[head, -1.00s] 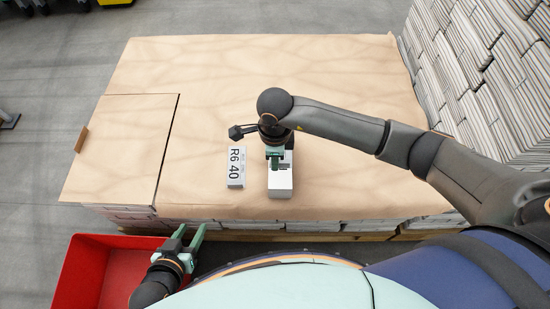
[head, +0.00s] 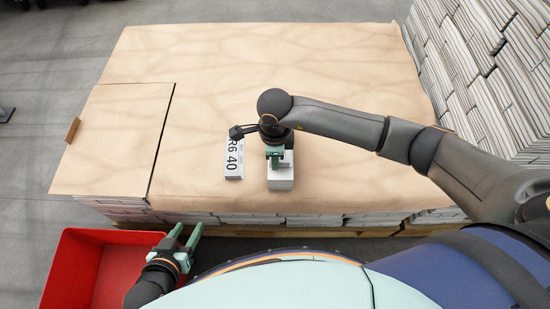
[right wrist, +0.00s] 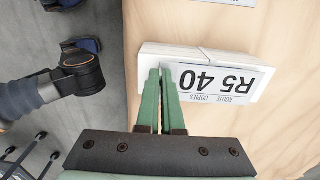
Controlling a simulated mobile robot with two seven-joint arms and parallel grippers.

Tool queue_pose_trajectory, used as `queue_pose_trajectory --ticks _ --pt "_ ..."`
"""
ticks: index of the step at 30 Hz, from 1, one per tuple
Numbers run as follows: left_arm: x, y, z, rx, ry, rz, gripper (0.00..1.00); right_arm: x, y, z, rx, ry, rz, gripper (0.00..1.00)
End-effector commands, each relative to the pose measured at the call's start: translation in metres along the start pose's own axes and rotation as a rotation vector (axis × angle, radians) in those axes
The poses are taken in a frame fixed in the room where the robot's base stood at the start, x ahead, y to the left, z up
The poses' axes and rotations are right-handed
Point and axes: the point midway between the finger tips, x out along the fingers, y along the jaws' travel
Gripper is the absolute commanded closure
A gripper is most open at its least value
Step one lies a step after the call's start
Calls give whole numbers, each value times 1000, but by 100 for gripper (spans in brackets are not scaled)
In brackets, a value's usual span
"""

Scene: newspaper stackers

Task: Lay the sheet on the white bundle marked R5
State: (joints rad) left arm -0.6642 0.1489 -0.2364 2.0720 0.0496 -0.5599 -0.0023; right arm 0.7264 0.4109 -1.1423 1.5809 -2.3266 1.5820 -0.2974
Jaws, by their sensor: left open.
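A white bundle (head: 281,184) stands near the front edge of the brown-covered stack. In the right wrist view a white label (right wrist: 217,79) on it reads "R5 40" upside down. My right gripper (head: 275,165) points down right at this bundle and hides part of it. In the right wrist view its green fingers (right wrist: 160,72) are almost together beside the label's left end. I see no separate sheet between them; a narrow gap shows. My left gripper (head: 183,240) is open and empty beside the red bin, away from the bundles.
A second bundle marked R6 40 (head: 234,160) stands just left. A brown panel (head: 115,135) with a small brown block (head: 72,129) lies at the left. A red bin (head: 75,270) is at front left. Newspapers (head: 490,70) rise at the right. The cover's back is clear.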

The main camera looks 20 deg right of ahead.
Motion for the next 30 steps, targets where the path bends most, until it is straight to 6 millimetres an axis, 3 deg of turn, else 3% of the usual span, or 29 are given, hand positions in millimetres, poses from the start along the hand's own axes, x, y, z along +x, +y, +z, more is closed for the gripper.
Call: queue_pose_trajectory --ticks 17,27,30 --pt "9 -2 6 1 5 -2 50 12 0 0 0 0 0 100" --pt "9 -2 4 2 7 -2 50 11 0 0 0 0 0 62" --pt "9 -2 4 2 7 -2 50 11 0 0 0 0 0 62"
